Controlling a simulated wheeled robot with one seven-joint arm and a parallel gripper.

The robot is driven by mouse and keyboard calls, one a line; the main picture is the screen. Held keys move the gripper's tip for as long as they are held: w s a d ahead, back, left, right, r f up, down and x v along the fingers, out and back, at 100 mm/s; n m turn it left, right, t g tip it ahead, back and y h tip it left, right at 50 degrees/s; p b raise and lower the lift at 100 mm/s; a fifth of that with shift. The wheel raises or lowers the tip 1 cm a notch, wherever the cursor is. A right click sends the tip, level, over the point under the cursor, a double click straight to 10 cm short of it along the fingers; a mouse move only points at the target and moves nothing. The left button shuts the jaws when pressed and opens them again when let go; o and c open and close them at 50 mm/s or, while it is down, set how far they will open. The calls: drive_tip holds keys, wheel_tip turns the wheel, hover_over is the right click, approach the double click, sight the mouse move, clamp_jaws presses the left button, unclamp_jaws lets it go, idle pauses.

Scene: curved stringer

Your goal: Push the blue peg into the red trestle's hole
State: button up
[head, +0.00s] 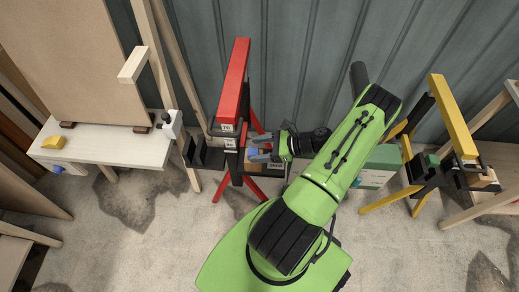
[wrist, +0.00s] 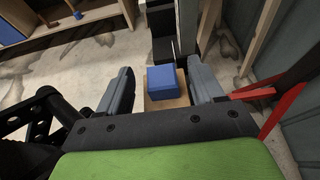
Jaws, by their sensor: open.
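The blue peg (wrist: 161,80) shows as a blue block with a pale wooden part (wrist: 165,104) at its near side. It lies between the fingers of my gripper (wrist: 164,84), with a gap on each side, so the gripper is open around it. In the head view my gripper (head: 262,150) is at the right side of the red trestle (head: 235,80), below its top beam. A bit of the blue peg (head: 253,153) shows there between the fingers. The trestle's red legs (wrist: 285,97) show at the right in the wrist view. I cannot make out the hole.
A yellow trestle (head: 453,115) stands at the right, with a green-and-white box (head: 380,168) beside it. A white bench (head: 100,150) with a yellow block (head: 54,143) is at the left. A corrugated wall (head: 310,50) closes the back. Concrete floor is open in front.

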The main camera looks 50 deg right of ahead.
wheel_tip(320, 180, up, 9)
drive_tip(key=p, duration=0.2)
drive_tip(key=shift+p, duration=0.4)
